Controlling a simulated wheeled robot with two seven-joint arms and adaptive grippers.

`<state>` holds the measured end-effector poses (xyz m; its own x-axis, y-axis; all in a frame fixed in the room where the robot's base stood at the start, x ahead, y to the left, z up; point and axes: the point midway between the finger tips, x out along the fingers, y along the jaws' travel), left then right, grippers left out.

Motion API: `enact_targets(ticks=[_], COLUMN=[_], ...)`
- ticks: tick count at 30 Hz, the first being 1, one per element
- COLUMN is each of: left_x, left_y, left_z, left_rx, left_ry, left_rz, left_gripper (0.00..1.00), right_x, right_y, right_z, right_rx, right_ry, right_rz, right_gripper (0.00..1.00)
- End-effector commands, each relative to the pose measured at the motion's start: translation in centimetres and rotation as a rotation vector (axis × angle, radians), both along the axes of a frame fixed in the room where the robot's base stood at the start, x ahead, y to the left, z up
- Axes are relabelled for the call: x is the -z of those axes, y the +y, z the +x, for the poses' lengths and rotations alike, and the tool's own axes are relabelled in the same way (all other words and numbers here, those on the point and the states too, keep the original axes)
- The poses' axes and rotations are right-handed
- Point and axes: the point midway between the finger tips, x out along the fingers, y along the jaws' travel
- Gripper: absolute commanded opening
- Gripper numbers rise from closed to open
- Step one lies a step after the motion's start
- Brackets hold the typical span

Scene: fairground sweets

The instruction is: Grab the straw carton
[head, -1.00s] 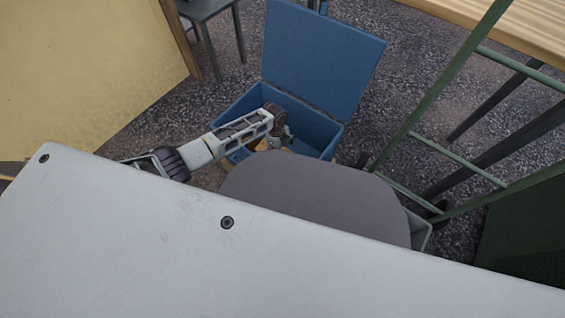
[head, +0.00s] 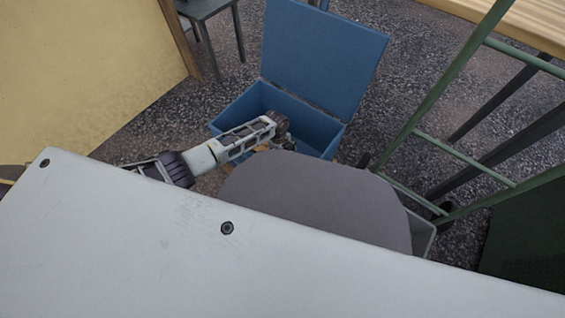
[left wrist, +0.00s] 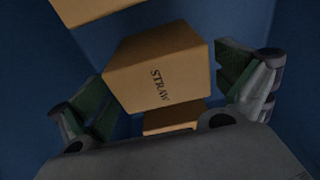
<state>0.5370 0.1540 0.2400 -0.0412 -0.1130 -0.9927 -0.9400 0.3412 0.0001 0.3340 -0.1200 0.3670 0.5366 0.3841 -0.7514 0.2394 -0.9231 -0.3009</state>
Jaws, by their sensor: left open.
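The straw carton (left wrist: 160,72) is a tan box marked "STRAW", seen in the left wrist view inside the blue chest. My left gripper (left wrist: 172,88) is open, with one finger on each side of the carton; the right finger is close to its side, but I cannot tell if it touches. My right gripper is not in view.
Another tan box (left wrist: 88,8) is at the top of the left wrist view, and one more (left wrist: 172,118) lies below the carton. The chest's raised lid (head: 325,55) stands behind. A green metal frame (head: 455,150) is to the right.

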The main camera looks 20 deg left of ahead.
Motion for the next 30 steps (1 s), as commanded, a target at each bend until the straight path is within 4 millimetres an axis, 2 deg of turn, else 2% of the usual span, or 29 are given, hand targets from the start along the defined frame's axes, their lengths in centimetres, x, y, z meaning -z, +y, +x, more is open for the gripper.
enact_targets(ticks=[6,7,17,30], left_x=[-0.02,-0.02,-0.01,-0.44], left_y=[0.0,0.0,0.01,-0.01], left_z=[0.01,0.01,0.0,0.05], left_rx=[0.0,0.0,0.0,0.0], left_ry=[0.0,0.0,0.0,-0.001], left_rz=[0.0,0.0,0.0,0.0], left_gripper=[1.0,0.97,0.55,0.54], right_x=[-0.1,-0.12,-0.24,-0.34], right_y=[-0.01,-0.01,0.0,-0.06], right_z=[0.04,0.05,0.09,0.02], right_rx=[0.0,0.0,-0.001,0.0], right_ry=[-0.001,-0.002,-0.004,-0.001], right_rz=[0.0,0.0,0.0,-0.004], right_gripper=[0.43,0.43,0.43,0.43])
